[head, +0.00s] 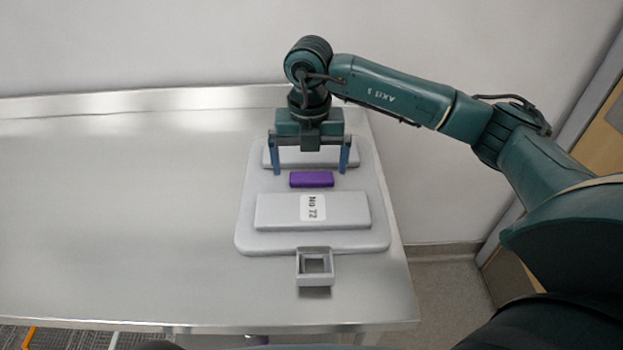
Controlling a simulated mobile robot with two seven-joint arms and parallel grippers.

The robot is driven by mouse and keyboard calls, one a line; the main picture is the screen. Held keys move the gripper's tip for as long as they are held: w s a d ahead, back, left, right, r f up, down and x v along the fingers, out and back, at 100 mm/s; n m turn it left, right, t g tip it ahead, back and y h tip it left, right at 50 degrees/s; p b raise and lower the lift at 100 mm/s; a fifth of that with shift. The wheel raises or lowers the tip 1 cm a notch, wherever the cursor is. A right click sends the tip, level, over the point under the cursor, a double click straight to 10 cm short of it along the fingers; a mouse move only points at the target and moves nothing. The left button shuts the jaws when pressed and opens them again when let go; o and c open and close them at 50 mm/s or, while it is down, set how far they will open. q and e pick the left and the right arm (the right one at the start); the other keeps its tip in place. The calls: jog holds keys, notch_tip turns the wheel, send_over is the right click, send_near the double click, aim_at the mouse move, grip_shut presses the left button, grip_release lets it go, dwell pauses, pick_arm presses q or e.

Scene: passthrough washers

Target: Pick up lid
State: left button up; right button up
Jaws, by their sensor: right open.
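A light grey lid-like tray (250,222) lies flat on the metal table, with two raised grey blocks on it. The nearer block (275,210) carries a white label reading "No 72". A purple block (311,179) lies between the two raised blocks. My right gripper (310,170) points down over the tray, its two blue fingers wide apart. The fingers are either side of the far raised block (312,157), which the gripper partly hides. Nothing shows held between the fingers. I cannot tell whether the fingertips touch the tray. My left gripper does not show.
A small square grey frame (315,281) sticks out from the tray's near edge. The steel table (110,220) is bare to the left, with a raised back edge (130,102) along the wall. Its right edge lies close to the tray, with floor beyond.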

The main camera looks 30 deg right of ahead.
aim_at(312, 181)
jog(key=f, duration=0.4)
jog(key=shift+d+f, duration=0.1)
jog(key=shift+d, duration=0.15)
jog(key=shift+c, duration=0.3)
jog(key=shift+w, duration=0.15)
jog(key=c, duration=1.4)
